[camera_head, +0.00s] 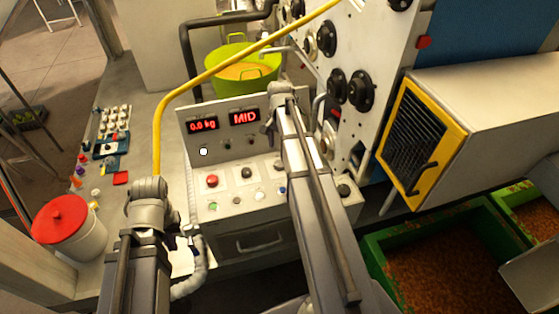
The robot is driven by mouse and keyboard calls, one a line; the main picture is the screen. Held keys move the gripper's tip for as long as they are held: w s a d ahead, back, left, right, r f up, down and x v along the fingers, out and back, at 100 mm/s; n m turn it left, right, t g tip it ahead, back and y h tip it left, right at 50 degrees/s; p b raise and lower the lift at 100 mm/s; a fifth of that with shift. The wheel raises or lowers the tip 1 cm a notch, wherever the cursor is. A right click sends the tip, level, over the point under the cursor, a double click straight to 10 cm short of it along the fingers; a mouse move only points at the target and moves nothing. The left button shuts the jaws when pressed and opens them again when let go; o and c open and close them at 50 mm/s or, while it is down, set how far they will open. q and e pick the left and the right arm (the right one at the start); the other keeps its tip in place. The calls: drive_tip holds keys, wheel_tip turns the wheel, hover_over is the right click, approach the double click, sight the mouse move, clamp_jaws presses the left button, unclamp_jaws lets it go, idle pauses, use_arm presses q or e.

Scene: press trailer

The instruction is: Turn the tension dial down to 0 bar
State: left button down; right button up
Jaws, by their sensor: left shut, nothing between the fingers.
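The control console (232,170) stands in the middle, with red displays reading 0.0 kg and MID. Its sloping top carries a red button (212,181), a dark knob (247,172) and several other small controls. Large round black dials (362,90) sit on the tall machine behind it. I cannot read any bar scale, so I cannot tell which one is the tension dial. My left gripper (188,231) is shut and empty, low by the console's front left edge, touching no dial that I can see.
A yellow pipe (215,72) arches over the console's left side. A white bucket with a red lid (66,219) stands at left on the bench. A green tub (240,60) is behind. Green crates (490,227) and a yellow-framed box (400,133) are at right.

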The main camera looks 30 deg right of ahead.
sight(279, 163)
drive_tip(key=shift+a+f+b, duration=0.1)
drive_tip(key=shift+f+b, duration=3.85)
drive_tip(key=shift+c, duration=0.3)
clamp_jaws()
